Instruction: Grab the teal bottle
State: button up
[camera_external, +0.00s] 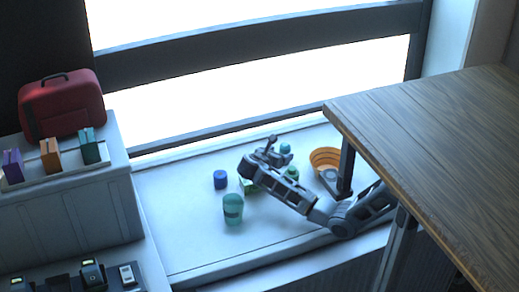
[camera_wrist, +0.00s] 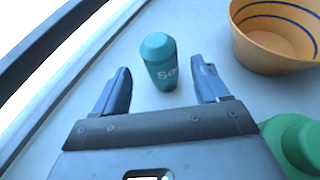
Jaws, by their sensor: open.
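The teal bottle (camera_wrist: 158,48) stands upright in the wrist view, with pale markings on its side. It appears between and just beyond the fingertips of my gripper (camera_wrist: 161,68), which is open and empty. In the external view the teal bottle (camera_external: 285,148) is small, at the back of the white surface, right of my gripper (camera_external: 271,147). I cannot tell how much height separates the fingers from the bottle.
An orange bowl (camera_external: 326,157) stands right of the bottle. A green object (camera_wrist: 298,145) is close to my gripper's right side in the wrist view. A blue cylinder (camera_external: 220,179) and a larger teal jar (camera_external: 232,210) stand farther left. A wooden table (camera_external: 440,140) overhangs the right side.

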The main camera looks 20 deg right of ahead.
aim_at(287, 151)
jog(key=shift+x, duration=3.15)
jog(key=shift+f, duration=0.15)
jog(key=shift+c, duration=0.5)
jog(key=c, duration=1)
